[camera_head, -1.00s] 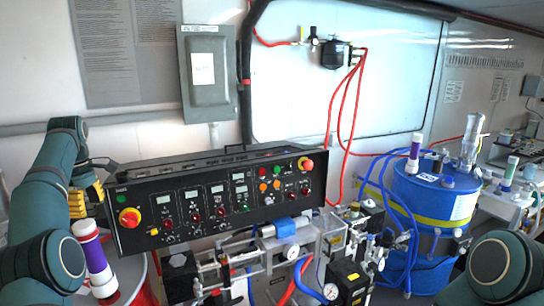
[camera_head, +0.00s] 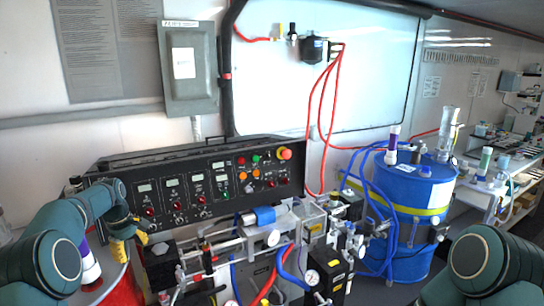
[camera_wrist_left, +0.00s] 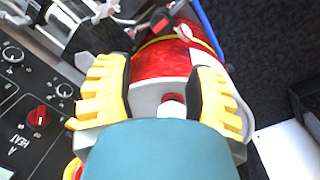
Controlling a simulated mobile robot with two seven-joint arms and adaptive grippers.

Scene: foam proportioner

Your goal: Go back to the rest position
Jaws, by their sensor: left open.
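My left gripper (camera_head: 132,230) has yellow fingers and hangs in front of the left end of the black control panel (camera_head: 205,185). In the left wrist view its fingers (camera_wrist_left: 164,92) are spread apart, with nothing held between them. Behind the fingers in that view is a red drum (camera_wrist_left: 165,62) with a pale top. My right arm shows only as a link at the lower right of the head view; its gripper is out of frame.
A white and purple cylinder (camera_head: 89,266) stands by my left arm. The red drum (camera_head: 124,290) is below the left gripper. Pumps and hoses crowd the middle. A blue drum (camera_head: 412,185) stands at right, near a side table with bottles (camera_head: 485,160).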

